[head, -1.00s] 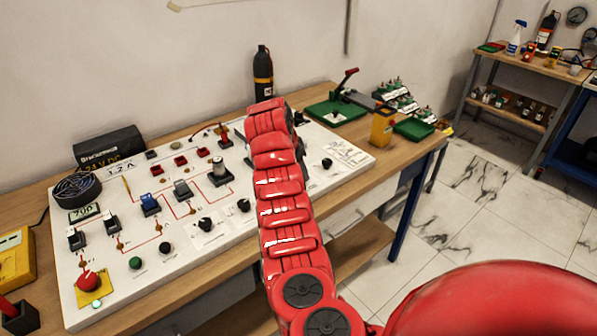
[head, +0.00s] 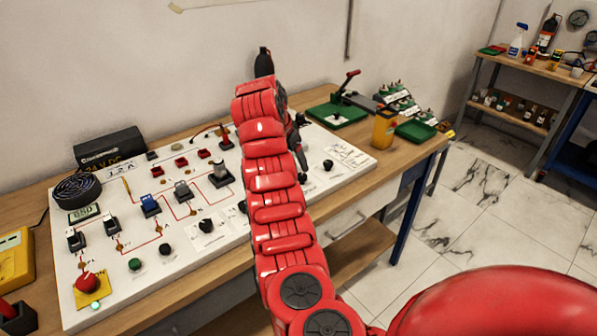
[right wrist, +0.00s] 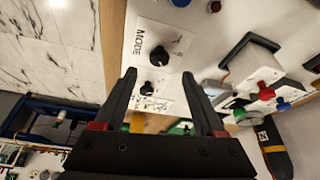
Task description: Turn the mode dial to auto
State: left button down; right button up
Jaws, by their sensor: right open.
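The mode dial (right wrist: 158,56) is a black round knob on a white plate marked MODE, seen in the right wrist view. Its pointer setting is too small to read. In the head view I cannot pick it out; my right arm covers part of the panel. A second black knob (right wrist: 146,88) sits just below it in the wrist view. My right gripper (right wrist: 158,73) is open and empty, its two black fingers reaching toward the dial with the knobs showing between them. In the head view the gripper (head: 300,160) is partly hidden behind my red arm. My left gripper is out of view.
The white panel (head: 110,225) on the wooden bench carries several switches, knobs and a red button (head: 88,281). A black bottle (head: 264,62) stands behind it. A green tray (head: 337,115) and a yellow container (head: 383,128) stand at right.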

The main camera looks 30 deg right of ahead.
jog(key=v, duration=1.1)
jog(key=shift+s, duration=0.1)
